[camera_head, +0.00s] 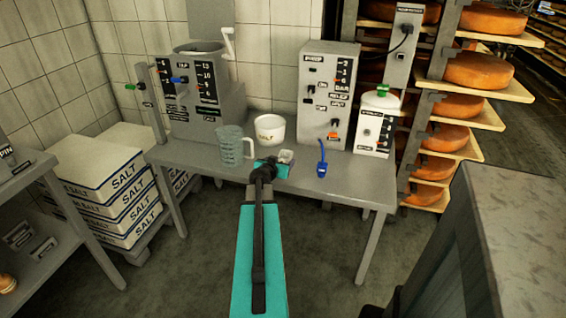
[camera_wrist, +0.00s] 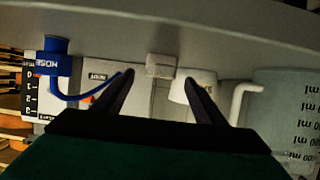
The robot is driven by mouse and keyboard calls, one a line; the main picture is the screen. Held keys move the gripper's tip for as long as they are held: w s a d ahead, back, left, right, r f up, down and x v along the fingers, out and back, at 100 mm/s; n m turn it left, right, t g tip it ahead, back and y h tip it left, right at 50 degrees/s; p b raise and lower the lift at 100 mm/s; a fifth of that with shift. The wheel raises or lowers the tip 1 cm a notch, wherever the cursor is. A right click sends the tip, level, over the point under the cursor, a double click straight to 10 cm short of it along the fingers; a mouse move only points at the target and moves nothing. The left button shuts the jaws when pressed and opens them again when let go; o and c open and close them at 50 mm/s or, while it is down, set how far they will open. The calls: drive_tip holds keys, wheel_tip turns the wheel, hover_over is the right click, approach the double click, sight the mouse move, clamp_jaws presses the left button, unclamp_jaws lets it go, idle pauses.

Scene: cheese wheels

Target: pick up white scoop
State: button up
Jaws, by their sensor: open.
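A small whitish piece (camera_head: 286,156), which looks like the white scoop, lies on the grey table just beyond my gripper (camera_head: 270,168). In the wrist view the pale piece (camera_wrist: 161,64) shows between and just past the two dark fingertips of my gripper (camera_wrist: 159,78). The fingers are apart with nothing held between them. Its full shape and handle cannot be made out.
A clear measuring jug (camera_head: 233,146) stands left of my gripper. A blue hose nozzle (camera_head: 322,168) lies to the right on the table (camera_head: 352,186). Grey machines (camera_head: 203,108) and (camera_head: 327,88) stand behind. Salt boxes (camera_head: 110,180) are stacked at left; cheese shelves are at right.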

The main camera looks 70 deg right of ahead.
sight(282, 161)
drive_tip(key=shift+d+f, duration=0.1)
drive_tip(key=shift+d, duration=0.1)
idle(0.3)
drive_tip(key=shift+f+p+x, duration=0.2)
drive_tip(key=shift+p+x, duration=0.5)
drive_tip(key=shift+x, duration=1.8)
drive_tip(key=shift+a, duration=0.1)
drive_tip(key=c, duration=1.1)
